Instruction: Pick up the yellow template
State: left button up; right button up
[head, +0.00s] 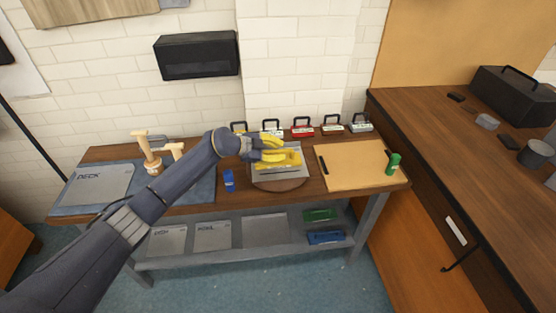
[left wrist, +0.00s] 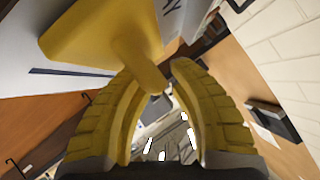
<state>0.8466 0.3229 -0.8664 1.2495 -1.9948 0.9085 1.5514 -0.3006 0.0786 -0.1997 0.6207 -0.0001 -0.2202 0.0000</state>
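The yellow template (head: 292,162) lies on a grey plate (head: 303,175) on a round brown board, on the wooden workbench. It has a raised handle. My left gripper (head: 279,149), with yellow fingers, is at the template's left end and hides part of it. In the left wrist view the template (left wrist: 85,40) fills the upper left, and its handle reaches to the gap between the fingertips (left wrist: 157,72). The fingers stand apart with a gap between them. I cannot tell whether they touch the handle. My right gripper is not in view.
Several handled boxes, one of them red (head: 302,131), line the bench's back edge. A tan board (head: 350,165) with a green bottle (head: 393,163) lies at right. A blue block (head: 229,181) is left of the plate. A wooden clamp-like tool (head: 150,155) stands further left.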

pick_arm(q)
grip_shut()
jog(key=shift+r, duration=0.1)
dwell(0.5)
